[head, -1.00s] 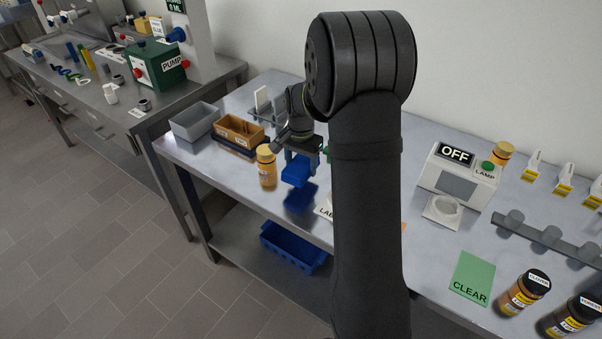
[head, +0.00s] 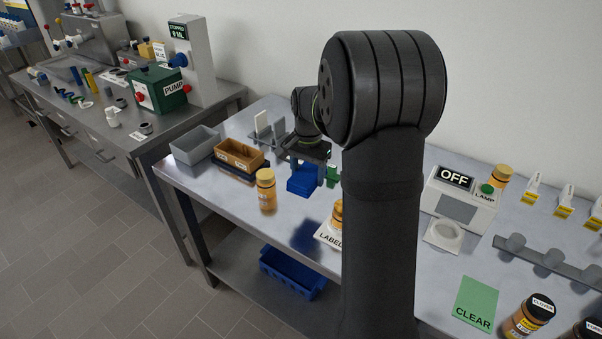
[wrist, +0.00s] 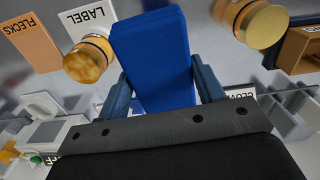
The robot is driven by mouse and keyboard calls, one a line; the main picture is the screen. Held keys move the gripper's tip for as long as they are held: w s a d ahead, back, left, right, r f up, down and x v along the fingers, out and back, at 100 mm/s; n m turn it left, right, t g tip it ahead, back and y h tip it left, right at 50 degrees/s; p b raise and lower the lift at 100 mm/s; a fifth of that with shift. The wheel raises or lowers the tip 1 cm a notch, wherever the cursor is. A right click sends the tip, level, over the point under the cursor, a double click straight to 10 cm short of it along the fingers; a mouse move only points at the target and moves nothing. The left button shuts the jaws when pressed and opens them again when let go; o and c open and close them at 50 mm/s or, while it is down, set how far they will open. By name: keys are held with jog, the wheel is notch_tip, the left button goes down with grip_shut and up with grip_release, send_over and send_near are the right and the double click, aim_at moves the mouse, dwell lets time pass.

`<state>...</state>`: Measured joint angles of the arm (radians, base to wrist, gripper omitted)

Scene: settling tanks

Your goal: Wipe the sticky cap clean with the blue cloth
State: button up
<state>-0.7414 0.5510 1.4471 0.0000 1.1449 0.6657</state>
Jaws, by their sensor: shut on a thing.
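My gripper (head: 307,170) is shut on the blue cloth (head: 303,183), a thick blue pad held above the bench. In the wrist view the cloth (wrist: 155,60) fills the space between my two fingers. A jar with a blotchy gold cap (wrist: 88,60) stands by the LABEL card (wrist: 85,18), just left of the cloth in that view and apart from it. In the head view this jar (head: 336,214) is partly hidden by my arm. A second amber jar (head: 266,192) with a plainer gold cap stands left of the cloth.
A grey bin (head: 195,145) and a brown divided tray (head: 239,156) stand at the bench's left end. The lamp box (head: 458,198), reading OFF, a green CLEAR card (head: 474,303) and dark-capped jars are at right. A blue crate (head: 292,273) sits on the shelf below.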

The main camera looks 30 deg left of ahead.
jog(key=d+r, duration=0.3)
jog(key=d, duration=0.4)
jog(key=d+r, duration=0.3)
jog(key=d, duration=0.4)
jog(key=shift+s+a+f, duration=0.1)
jog(key=shift+f, duration=1.6)
jog(key=shift+s+a+f, duration=0.1)
jog(key=shift+f, duration=1.6)
jog(key=shift+w+a+f, duration=0.1)
jog(key=shift+a+f, duration=0.3)
jog(key=shift+f, duration=0.15)
jog(key=shift+c, duration=0.3)
jog(key=shift+a+f, duration=0.15)
jog(key=shift+a, duration=1.1)
jog(key=shift+d+f, duration=0.1)
jog(key=shift+d, duration=1.15)
jog(key=shift+a, duration=1.2)
jog(key=shift+d, duration=1.65)
notch_tip(320, 180, up, 2)
jog(key=shift+a+r, duration=0.1)
jog(key=shift+r, duration=3.05)
